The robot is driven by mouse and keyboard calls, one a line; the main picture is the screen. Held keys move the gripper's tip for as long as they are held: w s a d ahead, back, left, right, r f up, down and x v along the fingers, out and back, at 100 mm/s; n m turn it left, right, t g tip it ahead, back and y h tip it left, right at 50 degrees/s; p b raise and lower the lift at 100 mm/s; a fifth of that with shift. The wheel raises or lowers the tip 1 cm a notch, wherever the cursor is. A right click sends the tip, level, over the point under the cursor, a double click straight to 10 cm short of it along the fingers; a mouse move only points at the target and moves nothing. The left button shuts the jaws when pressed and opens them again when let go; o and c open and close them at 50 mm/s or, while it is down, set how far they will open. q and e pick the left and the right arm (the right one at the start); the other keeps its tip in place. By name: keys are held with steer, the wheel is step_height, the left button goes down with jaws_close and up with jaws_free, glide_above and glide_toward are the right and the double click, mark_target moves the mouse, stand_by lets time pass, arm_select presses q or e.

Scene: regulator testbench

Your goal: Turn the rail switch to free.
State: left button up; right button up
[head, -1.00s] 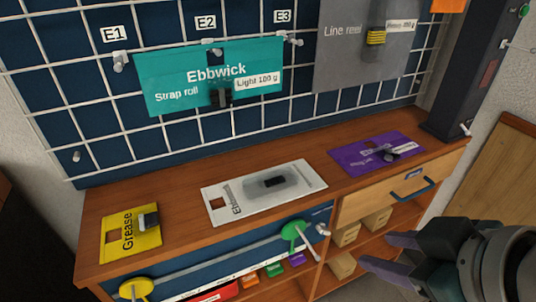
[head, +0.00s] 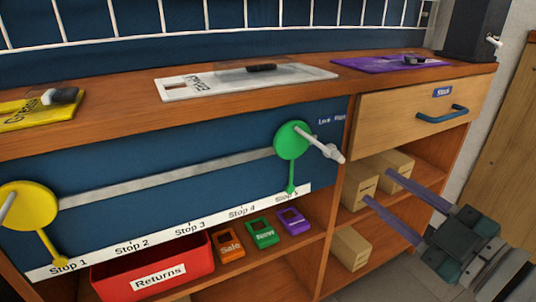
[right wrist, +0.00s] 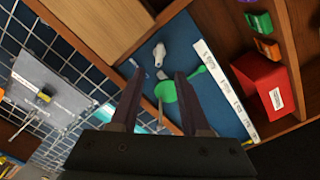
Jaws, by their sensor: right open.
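A blue rail panel (head: 140,180) fronts the bench. Near its right end, below a small two-word label (head: 330,120) I cannot read surely, is a pale switch lever (head: 336,153). It also shows in the right wrist view (right wrist: 160,52). The green disc (head: 291,141) is beside it, and its pale rod overlaps the switch, so the switch's setting is hard to tell. My right gripper (head: 379,186) is open and empty, right of the switch and apart from it. In the right wrist view the fingers (right wrist: 158,75) point toward the switch and green disc. My left gripper is out of view.
A grey rail (head: 165,178) links the green disc and a yellow disc (head: 28,205) above a stop strip (head: 160,240). A drawer with a blue handle (head: 442,114) is at right. Shelves below hold cartons (head: 358,187) and a red Returns bin (head: 155,270).

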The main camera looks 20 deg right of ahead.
steer(key=w+b, duration=0.3)
steer(key=w, duration=0.6)
steer(key=shift+w+a, duration=0.25)
steer(key=shift+a, duration=0.15)
steer(key=shift+r, duration=0.1)
jaws_close()
